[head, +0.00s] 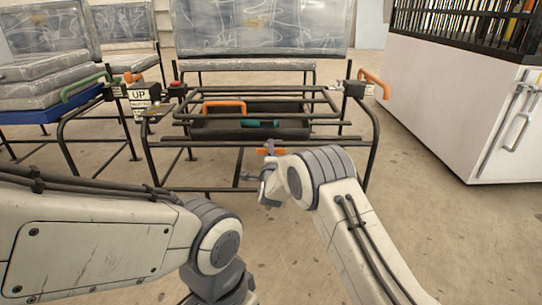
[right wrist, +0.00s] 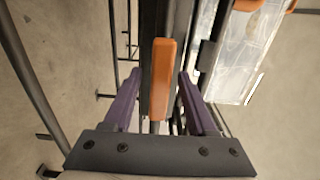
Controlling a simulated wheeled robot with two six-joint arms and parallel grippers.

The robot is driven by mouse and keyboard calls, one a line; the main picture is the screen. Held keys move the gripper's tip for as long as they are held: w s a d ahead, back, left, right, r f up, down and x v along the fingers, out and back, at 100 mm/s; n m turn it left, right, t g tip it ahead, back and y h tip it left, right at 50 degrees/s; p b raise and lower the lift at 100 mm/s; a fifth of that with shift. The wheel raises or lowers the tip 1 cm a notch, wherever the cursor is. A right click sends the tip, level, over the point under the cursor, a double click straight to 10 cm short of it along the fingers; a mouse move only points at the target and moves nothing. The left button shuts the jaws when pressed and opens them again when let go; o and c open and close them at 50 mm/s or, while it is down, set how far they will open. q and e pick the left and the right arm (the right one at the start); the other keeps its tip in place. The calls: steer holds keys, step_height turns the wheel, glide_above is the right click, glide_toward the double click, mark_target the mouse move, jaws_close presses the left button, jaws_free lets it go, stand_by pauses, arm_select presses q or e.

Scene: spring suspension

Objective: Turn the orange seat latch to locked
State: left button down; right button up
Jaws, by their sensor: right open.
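An orange latch handle (head: 272,151) sits at the front rail of the black seat frame (head: 215,144). In the right wrist view the orange handle (right wrist: 162,80) stands lengthwise between the two purple fingers of my right gripper (right wrist: 160,75). The fingers are open, with a visible gap on each side of the handle. In the head view my right gripper (head: 268,158) is at the front rail, and its own wrist partly hides it. My left arm shows at lower left, but its gripper is out of view. I cannot read the latch's locked mark.
Another orange handle (head: 225,106) and a teal cylinder (head: 260,124) lie within the frame. An "UP" label (head: 138,95) is at its left. More orange handles are at the right (head: 373,83) and left (head: 133,77). A white cabinet (head: 440,100) stands right; floor between is clear.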

jaws_close()
